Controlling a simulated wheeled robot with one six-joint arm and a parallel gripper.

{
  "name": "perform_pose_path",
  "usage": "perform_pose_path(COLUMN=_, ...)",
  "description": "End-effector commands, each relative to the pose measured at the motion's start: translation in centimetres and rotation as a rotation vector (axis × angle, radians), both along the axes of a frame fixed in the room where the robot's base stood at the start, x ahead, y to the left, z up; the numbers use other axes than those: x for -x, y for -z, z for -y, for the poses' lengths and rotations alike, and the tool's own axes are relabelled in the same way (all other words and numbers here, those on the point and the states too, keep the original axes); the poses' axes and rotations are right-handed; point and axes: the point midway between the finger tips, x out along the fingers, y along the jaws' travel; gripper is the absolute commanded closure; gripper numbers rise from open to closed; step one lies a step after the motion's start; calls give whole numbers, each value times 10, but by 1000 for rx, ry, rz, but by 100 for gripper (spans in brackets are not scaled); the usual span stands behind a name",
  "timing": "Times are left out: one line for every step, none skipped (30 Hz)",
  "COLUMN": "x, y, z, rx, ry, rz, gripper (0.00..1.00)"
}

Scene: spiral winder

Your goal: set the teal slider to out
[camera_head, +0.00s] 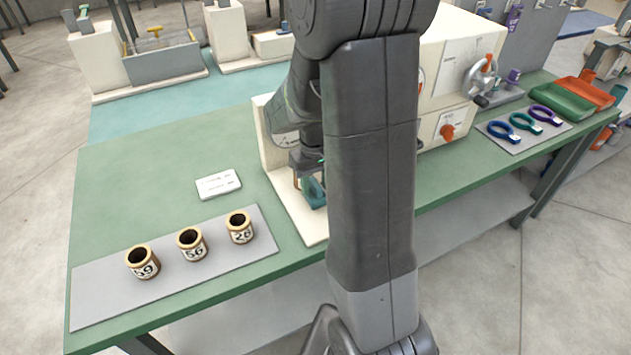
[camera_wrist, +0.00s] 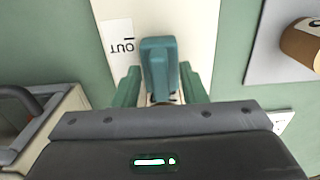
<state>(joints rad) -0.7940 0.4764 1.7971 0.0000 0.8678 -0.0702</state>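The teal slider (camera_wrist: 159,62) stands up from a cream panel strip in the wrist view. A white card marked OUT (camera_wrist: 121,38) is on the panel to its left. My gripper (camera_wrist: 160,72) has one green finger on each side of the slider and looks open. Whether either finger touches the slider cannot be told. In the head view, my gripper (camera_head: 308,165) is low over the cream base of the station, and the teal slider (camera_head: 314,191) shows beside my arm. My arm hides much of that station.
A grey mat (camera_head: 100,292) with several numbered cups and a white label block (camera_head: 218,184) lie on the green bench (camera_head: 130,190) to the left. A cream machine with a handwheel (camera_head: 481,77) stands to the right, with ring-handled tools and trays beyond it.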

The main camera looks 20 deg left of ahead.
Motion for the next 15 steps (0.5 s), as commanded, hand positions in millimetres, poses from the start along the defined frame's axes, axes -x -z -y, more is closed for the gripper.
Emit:
perform_pose_path(x=0, y=0, z=0, rx=0, ry=0, rz=0, gripper=62)
perform_pose_path(x=0, y=0, z=0, rx=0, ry=0, rz=0, gripper=62)
perform_pose_path(x=0, y=0, z=0, rx=0, ry=0, rz=0, gripper=62)
perform_pose_path(x=0, y=0, z=0, rx=0, ry=0, rz=0, gripper=62)
perform_pose_path(x=0, y=0, z=0, rx=0, ry=0, rz=0, gripper=62)
perform_pose_path(x=0, y=0, z=0, rx=0, ry=0, rz=0, gripper=70)
perform_pose_path(x=0, y=0, z=0, rx=0, ry=0, rz=0, gripper=76)
perform_pose_path(x=0, y=0, z=0, rx=0, ry=0, rz=0, gripper=81)
perform_pose_path(x=0, y=0, z=0, rx=0, ry=0, rz=0, gripper=89)
perform_pose_path(x=0, y=0, z=0, rx=0, ry=0, rz=0, gripper=95)
perform_pose_path(x=0, y=0, z=0, rx=0, ry=0, rz=0, gripper=100)
perform_pose_path(x=0, y=0, z=0, rx=0, ry=0, rz=0, gripper=100)
perform_pose_path(x=0, y=0, z=0, rx=0, ry=0, rz=0, gripper=100)
perform_pose_path(x=0, y=0, z=0, rx=0, ry=0, rz=0, gripper=100)
perform_pose_path(x=0, y=0, z=0, rx=0, ry=0, rz=0, gripper=100)
